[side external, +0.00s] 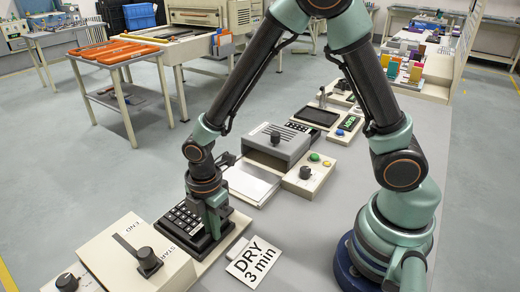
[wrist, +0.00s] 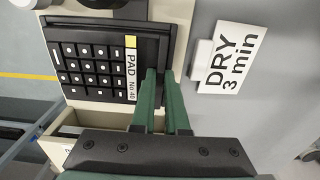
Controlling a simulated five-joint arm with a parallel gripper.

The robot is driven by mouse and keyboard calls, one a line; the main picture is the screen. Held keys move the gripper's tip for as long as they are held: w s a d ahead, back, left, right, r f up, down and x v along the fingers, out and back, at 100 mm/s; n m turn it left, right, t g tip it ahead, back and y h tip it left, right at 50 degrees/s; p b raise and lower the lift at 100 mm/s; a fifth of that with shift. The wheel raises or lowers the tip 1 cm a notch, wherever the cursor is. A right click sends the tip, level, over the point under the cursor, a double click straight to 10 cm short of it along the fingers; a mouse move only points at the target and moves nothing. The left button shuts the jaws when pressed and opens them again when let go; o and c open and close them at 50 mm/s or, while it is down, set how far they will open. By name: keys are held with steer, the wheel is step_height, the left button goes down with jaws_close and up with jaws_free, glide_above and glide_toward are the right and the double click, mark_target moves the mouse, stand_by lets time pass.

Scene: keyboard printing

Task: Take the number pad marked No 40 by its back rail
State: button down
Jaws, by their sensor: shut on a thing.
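The number pad (wrist: 95,60) is black with dark keys and a label reading PAD No 40 beside a yellow patch. It also shows in the side view (side external: 182,220), sitting on a cream base at the near end of the bench. My gripper (wrist: 159,72) is shut on the pad's black back rail, with one green finger on each side of it. In the side view my gripper (side external: 214,212) comes down from above at the pad's right end. Part of the rail is hidden by the fingers. I cannot tell whether the pad is lifted at all.
A white DRY 3 min sign (side external: 252,263) stands close to the right of the pad. A cream box with a START/END lever (side external: 137,258) is at the near left. A grey unit with a knob (side external: 277,145) stands behind. The grey bench top (side external: 310,225) is clear to the right.

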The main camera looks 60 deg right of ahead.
steer(key=shift+r, duration=0.1)
step_height(320, 180, up, 20)
stand_by(0.5)
stand_by(1.7)
